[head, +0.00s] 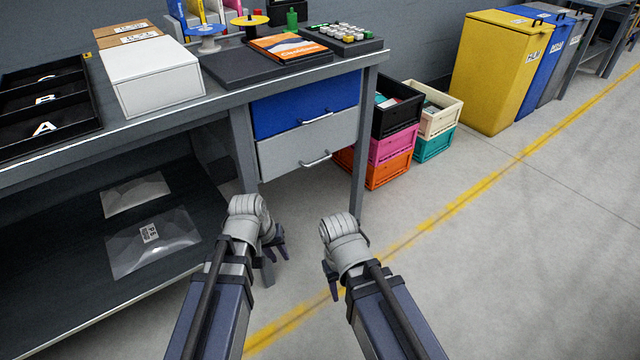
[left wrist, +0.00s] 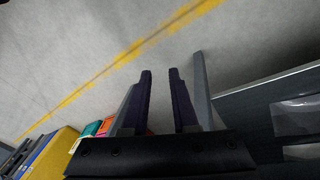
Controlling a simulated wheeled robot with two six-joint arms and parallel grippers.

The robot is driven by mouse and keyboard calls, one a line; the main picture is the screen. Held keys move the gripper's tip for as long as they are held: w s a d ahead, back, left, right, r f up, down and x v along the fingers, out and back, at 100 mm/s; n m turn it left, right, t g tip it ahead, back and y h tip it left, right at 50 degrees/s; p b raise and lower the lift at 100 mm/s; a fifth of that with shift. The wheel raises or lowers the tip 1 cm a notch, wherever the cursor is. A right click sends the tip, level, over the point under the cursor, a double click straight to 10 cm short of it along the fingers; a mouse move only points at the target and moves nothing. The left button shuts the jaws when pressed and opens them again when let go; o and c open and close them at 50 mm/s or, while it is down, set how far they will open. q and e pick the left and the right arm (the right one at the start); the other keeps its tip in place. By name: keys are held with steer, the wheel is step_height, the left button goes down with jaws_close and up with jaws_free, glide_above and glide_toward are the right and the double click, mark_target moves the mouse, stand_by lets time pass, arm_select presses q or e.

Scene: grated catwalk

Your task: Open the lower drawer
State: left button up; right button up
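The lower drawer (head: 285,152) has a light grey front and sits shut under the blue upper drawer (head: 285,110) at the right end of the workbench. Its pale bar handle (head: 314,159) shows clearly. My left gripper (head: 276,258) is below and in front of the drawer, apart from it. In the left wrist view its two dark fingers (left wrist: 160,75) stand apart with nothing between them. My right gripper (head: 330,283) hangs to the right of the left one, away from the drawer. Its fingers are mostly hidden by its own wrist.
A bench leg (head: 358,155) stands right of the drawers. Stacked crates (head: 375,150) are behind it. Bagged packets (head: 150,240) lie on the low shelf at left. The floor (head: 500,260) to the right is clear.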

arm_select(q)
steer(key=w+d+f+n+t+h+b, duration=0.2)
steer(key=w+d+f+n+b, duration=0.15)
steer(key=w, duration=0.35)
steer(key=n+t+h+b, duration=0.2)
steer(key=n+t+h, duration=0.3)
steer(key=n+t, duration=0.6)
glide_toward(317, 162)
steer(key=w+d+r+n+g, duration=0.1)
steer(key=w+d+n+g, duration=0.1)
steer(key=w, duration=0.1)
steer(key=shift+a+b+x, duration=0.25)
steer(key=shift+b+x, duration=0.5)
steer(key=shift+x, duration=3.25)
steer(key=shift+w+f, duration=0.1)
steer(key=shift+f, duration=0.05)
arm_select(e)
step_height(317, 162, down, 9)
arm_select(q)
steer(key=shift+c, duration=0.3)
arm_select(e)
steer(key=shift+f, duration=0.1)
arm_select(q)
steer(key=shift+y, duration=0.3)
jaws_close()
